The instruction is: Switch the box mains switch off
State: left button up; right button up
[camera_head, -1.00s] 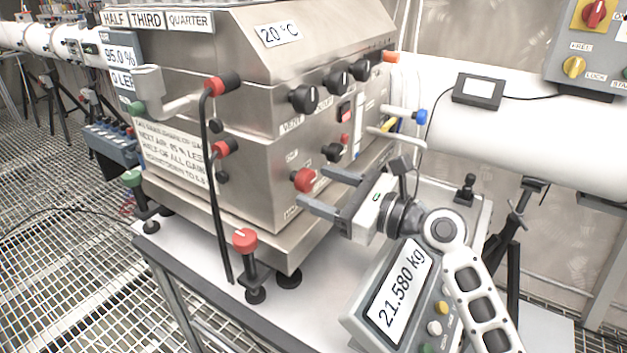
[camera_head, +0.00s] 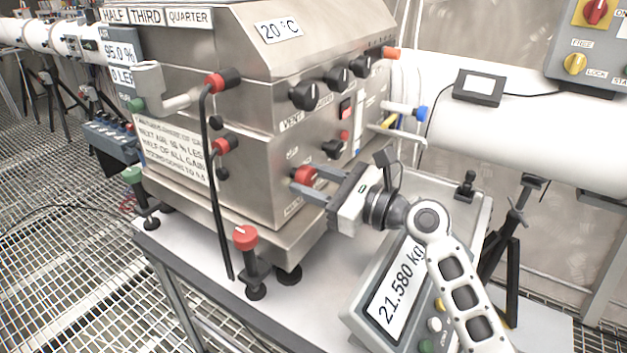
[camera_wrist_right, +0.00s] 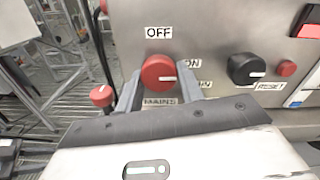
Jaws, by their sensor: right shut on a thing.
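The mains switch is a red round knob (camera_head: 304,174) low on the front of the steel box (camera_head: 262,190). In the right wrist view the knob (camera_wrist_right: 158,76) sits between an OFF label (camera_wrist_right: 159,33) above and a MAINS label (camera_wrist_right: 160,102) below, with ON at its right. Its white mark points right, towards ON. My right gripper (camera_head: 306,182) is shut on the knob, one finger on each side; its fingers also show in the right wrist view (camera_wrist_right: 158,85). My left gripper is not in view.
A red-topped post (camera_head: 245,240) stands at the box's front corner. A scale display (camera_head: 395,290) reading 21.580 kg stands below my right arm. A black cable (camera_head: 212,180) hangs at the box's left corner.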

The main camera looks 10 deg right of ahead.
jog(key=n, duration=0.8)
jog(key=shift+w+d+b, duration=0.1)
jog(key=shift+b, duration=0.3)
jog(key=shift+n, duration=1.2)
jog(key=n+b, duration=0.1)
jog(key=n, duration=0.1)
jog(key=shift+n+b, duration=0.6)
jog(key=shift+n, duration=0.6)
jog(key=shift+r+n+b, duration=0.1)
jog(key=shift+n+b, duration=0.3)
jog(key=shift+n, duration=0.5)
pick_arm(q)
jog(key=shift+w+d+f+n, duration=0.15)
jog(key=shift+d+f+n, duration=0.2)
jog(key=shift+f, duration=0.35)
pick_arm(e)
jog(key=shift+n, duration=0.5)
jog(key=shift+r, duration=0.1)
